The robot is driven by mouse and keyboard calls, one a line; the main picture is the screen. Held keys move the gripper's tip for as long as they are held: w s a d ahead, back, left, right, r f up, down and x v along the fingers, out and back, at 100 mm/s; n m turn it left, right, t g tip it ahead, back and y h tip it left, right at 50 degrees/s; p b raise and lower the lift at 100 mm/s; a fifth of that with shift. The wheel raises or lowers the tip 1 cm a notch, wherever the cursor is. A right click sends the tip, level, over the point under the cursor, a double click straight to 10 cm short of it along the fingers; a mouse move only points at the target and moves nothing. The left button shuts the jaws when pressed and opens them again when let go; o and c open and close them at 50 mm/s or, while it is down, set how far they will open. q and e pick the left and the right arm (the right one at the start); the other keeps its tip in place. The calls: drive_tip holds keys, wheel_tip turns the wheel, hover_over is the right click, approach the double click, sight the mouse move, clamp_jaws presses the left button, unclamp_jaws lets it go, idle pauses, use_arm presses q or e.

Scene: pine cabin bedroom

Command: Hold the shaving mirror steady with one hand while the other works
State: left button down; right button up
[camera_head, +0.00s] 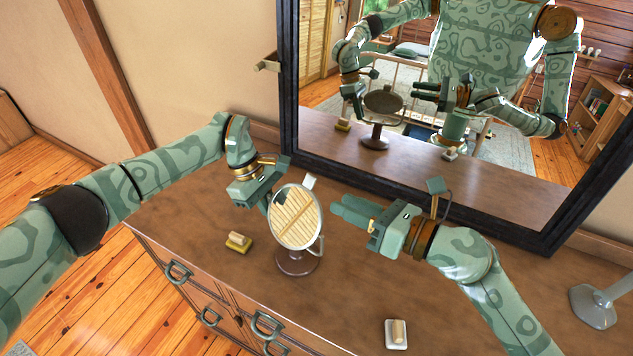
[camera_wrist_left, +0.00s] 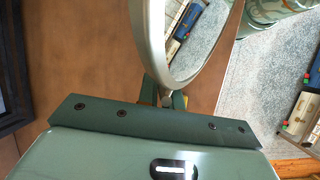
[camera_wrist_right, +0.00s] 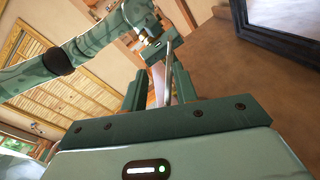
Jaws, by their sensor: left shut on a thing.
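The shaving mirror (camera_head: 296,218) is a round tilted mirror on a brown round base (camera_head: 297,262), standing on the dresser top.
A white dish with a small roll (camera_head: 397,335) is at the front right. A grey stand base (camera_head: 593,305) is far right. A black-framed wall mirror (camera_head: 400,190) stands behind. The dresser top (camera_head: 345,285) is otherwise clear.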

sight(315, 183)
drive_tip(key=w+a+m+t, duration=0.1)
drive_tip(key=w+a, duration=0.1)
drive_tip(key=w+a+m, duration=0.1)
drive_tip(key=w+a, duration=0.1)
drive_tip(key=w+a+m+t+h, duration=0.1)
drive_tip(key=w+a+m, duration=0.1)
drive_tip(key=shift+w+f+t, duration=0.2)
drive_tip(key=shift+f+t, duration=0.1)
drive_tip(key=shift+f, duration=0.1)
clamp_jaws()
